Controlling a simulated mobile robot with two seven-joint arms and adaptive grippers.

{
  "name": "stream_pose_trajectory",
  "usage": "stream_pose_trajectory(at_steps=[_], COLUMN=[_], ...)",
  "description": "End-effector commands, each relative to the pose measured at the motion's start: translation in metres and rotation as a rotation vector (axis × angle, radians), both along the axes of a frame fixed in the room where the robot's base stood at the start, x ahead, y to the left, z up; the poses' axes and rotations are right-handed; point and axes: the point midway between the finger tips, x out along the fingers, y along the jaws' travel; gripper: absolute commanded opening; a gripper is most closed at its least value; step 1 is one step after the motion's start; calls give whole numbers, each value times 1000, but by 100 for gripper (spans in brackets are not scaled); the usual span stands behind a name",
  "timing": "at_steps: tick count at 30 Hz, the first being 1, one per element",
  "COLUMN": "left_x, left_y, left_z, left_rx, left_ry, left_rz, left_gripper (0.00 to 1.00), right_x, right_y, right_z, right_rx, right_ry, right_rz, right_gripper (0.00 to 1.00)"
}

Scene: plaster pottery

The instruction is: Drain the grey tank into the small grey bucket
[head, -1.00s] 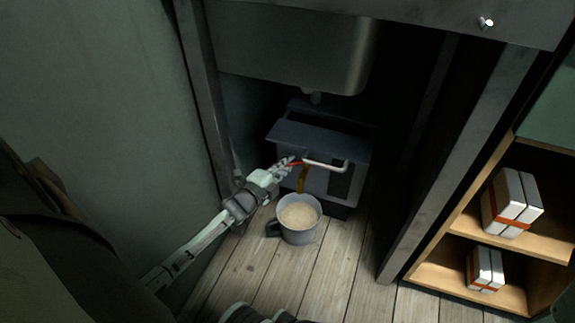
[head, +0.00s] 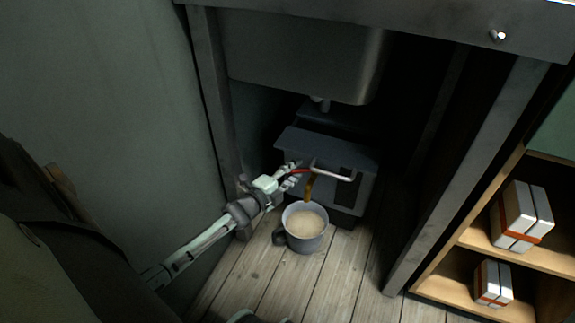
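The grey tank (head: 325,177) stands on the floor under the sink, with a pale bar-shaped fitting and a small red lever (head: 298,171) on its front. A brown stream (head: 309,188) falls from the tank front into the small grey bucket (head: 305,243). The bucket stands upright on the floorboards below, with cloudy beige liquid inside and its handle at the left. My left gripper (head: 293,176) is at the red lever, its fingers visibly apart; I cannot tell whether they touch it.
The sink basin (head: 305,58) hangs above the tank, with its drain pipe between. Metal legs stand left (head: 212,100) and right (head: 470,170). A wooden shelf (head: 455,285) with white and orange boxes is at the right. The floor (head: 330,280) before the bucket is clear.

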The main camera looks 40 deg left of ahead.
Motion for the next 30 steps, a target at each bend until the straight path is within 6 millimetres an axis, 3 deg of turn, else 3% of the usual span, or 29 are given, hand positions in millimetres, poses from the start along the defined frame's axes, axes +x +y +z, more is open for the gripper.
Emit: stream_pose_trajectory(at_steps=[16, 21, 30], left_x=[-100, -113, -116], left_y=[3, 4, 4], left_z=[12, 16, 16], left_rx=[-1, 0, 0], left_ry=[3, 0, 0], left_rz=[0, 0, -1], left_gripper=[32, 32, 32], right_x=[-1, -1, -1], right_y=[0, 0, 0], right_z=[0, 0, 0], right_rx=[1, 1, 1], right_ry=[-1, -1, -2], right_rz=[1, 1, 1], right_gripper=[40, 40, 40])
